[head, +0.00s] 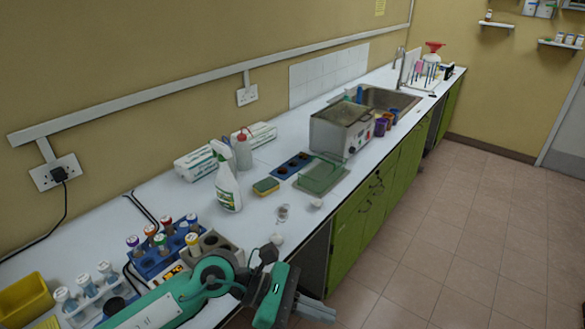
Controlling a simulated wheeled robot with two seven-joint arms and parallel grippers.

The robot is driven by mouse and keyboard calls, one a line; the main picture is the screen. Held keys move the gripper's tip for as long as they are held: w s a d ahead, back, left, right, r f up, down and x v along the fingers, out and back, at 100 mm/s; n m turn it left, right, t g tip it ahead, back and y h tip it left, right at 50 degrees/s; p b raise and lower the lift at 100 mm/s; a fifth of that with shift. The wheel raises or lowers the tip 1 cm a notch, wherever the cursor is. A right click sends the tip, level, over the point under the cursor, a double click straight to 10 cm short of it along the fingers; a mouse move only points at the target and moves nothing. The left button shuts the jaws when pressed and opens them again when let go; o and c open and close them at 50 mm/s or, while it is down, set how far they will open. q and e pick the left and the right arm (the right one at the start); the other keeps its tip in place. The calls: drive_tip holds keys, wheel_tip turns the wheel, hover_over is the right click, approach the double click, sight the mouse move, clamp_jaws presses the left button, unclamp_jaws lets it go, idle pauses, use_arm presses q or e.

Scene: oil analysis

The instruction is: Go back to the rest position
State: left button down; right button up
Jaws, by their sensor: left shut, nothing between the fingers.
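My left gripper (318,310) is at the bottom middle, past the front edge of the counter and above the floor. Its fingers are together with nothing between them. My green and grey left arm comes in from the lower left, over the counter's front edge. My right gripper does not show.
The white counter (262,208) runs to the far sink (385,98). Near my arm are a blue tube rack (150,264), a white rack (88,305) and a yellow bin (24,300). A spray bottle (228,186) and a metal bath (335,132) stand farther back. The floor (450,230) is clear.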

use_arm(q)
wheel_tip(320, 180, up, 10)
drive_tip(key=w+n+t+h, duration=0.1)
drive_tip(key=n+t+h, duration=0.4)
drive_tip(key=n+h, duration=0.35)
drive_tip(key=w+a+r+n+t+y, duration=0.2)
drive_tip(key=w+a+n+t+y, duration=0.35)
drive_tip(key=n+t, duration=0.95)
drive_tip(key=w+a+f+n+y, duration=0.2)
drive_tip(key=a+f+n+y, duration=1.3)
drive_tip(key=n, duration=0.8)
drive_tip(key=s+a+f+n+g+y, duration=0.1)
drive_tip(key=s+a+f+n+g, duration=0.3)
drive_tip(key=s+f+g, duration=0.45)
drive_tip(key=s+a+f+n+g, duration=0.3)
drive_tip(key=s+f+n+g, duration=0.2)
drive_tip(key=s+f, duration=0.6)
wheel_tip(320, 180, down, 29)
drive_tip(key=s+g, duration=0.1)
drive_tip(key=s, duration=0.1)
drive_tip(key=s+a+f+g, duration=0.1)
drive_tip(key=s+a+f, duration=0.2)
drive_tip(key=s+f, duration=1.6)
drive_tip(key=shift+s+a+f+m+y, duration=0.15)
drive_tip(key=shift+s+a+m+y, duration=0.05)
drive_tip(key=shift+s+m+y, duration=0.15)
